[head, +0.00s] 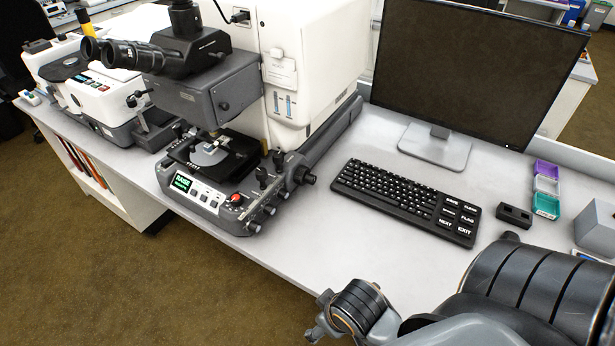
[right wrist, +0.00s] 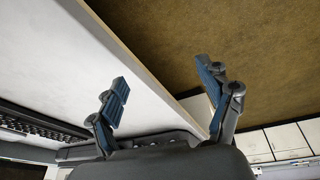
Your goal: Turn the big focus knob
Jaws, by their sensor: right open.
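The infrared microscope (head: 210,75) stands on the left part of the bench. A large black knob, likely the big focus knob (head: 305,176), sticks out from the right side of its base. Smaller knobs (head: 268,209) line the base's front right edge. My right gripper (head: 318,317) is in the lower middle of the head view, at the bench's front edge, well apart from the knob. In the right wrist view my right gripper (right wrist: 162,76) has its two blue-padded fingers spread with nothing between them. The knob does not show there. My left gripper is not in view.
A black keyboard (head: 405,200) lies right of the microscope, with a monitor (head: 475,65) behind it. A small black block (head: 514,215), coloured trays (head: 546,190) and a grey box (head: 597,228) are at the right. The bench top (head: 310,235) between gripper and microscope is clear.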

